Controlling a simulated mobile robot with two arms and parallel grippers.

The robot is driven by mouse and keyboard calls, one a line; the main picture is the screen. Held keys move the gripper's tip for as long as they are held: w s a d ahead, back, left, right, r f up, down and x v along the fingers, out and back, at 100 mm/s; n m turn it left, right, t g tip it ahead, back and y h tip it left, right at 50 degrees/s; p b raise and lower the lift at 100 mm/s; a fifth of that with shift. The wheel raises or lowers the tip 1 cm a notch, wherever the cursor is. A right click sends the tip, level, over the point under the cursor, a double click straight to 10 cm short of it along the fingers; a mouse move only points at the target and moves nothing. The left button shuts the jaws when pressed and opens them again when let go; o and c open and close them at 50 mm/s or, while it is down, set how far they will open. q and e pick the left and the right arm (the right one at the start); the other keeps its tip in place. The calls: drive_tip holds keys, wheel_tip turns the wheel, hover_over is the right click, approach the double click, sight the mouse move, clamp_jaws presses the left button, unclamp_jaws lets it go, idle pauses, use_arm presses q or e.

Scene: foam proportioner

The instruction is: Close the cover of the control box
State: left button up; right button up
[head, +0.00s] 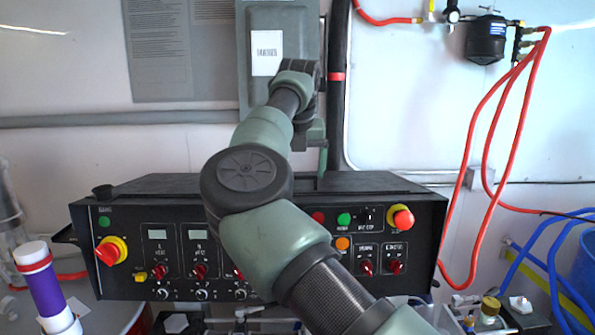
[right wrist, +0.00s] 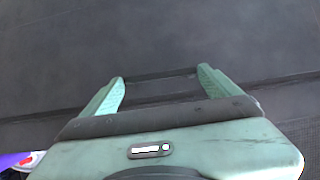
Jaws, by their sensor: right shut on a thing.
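The black control box (head: 170,225) spans the middle of the head view, with lamps, red knobs and switches on its front. Its dark cover (head: 385,182) shows as a low strip along the top, and its dull dark surface fills much of the right wrist view (right wrist: 160,35). I cannot tell whether it is fully down. My right gripper (head: 322,165) points down at the top of the box, partly hidden by my arm. In the right wrist view its green fingers (right wrist: 162,78) stand apart with a dark bar, apparently the cover's handle, between them. My left gripper is out of view.
A grey cabinet (head: 283,25) with a white label hangs on the wall behind my wrist. Red hoses (head: 478,150) hang at the right, blue hoses (head: 545,260) below them. A purple cylinder (head: 44,290) stands at the lower left. Yellow-red knobs (head: 112,251) protrude from the panel.

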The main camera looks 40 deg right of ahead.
drive_tip(key=shift+a+f, duration=0.1)
drive_tip(key=shift+f, duration=0.1)
drive_tip(key=o, duration=1.8)
drive_tip(key=shift+s+r, duration=0.1)
drive_tip(key=shift+r, duration=0.3)
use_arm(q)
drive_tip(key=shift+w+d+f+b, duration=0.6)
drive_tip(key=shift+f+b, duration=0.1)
use_arm(e)
drive_tip(key=v, duration=0.7)
drive_tip(key=shift+r, duration=0.1)
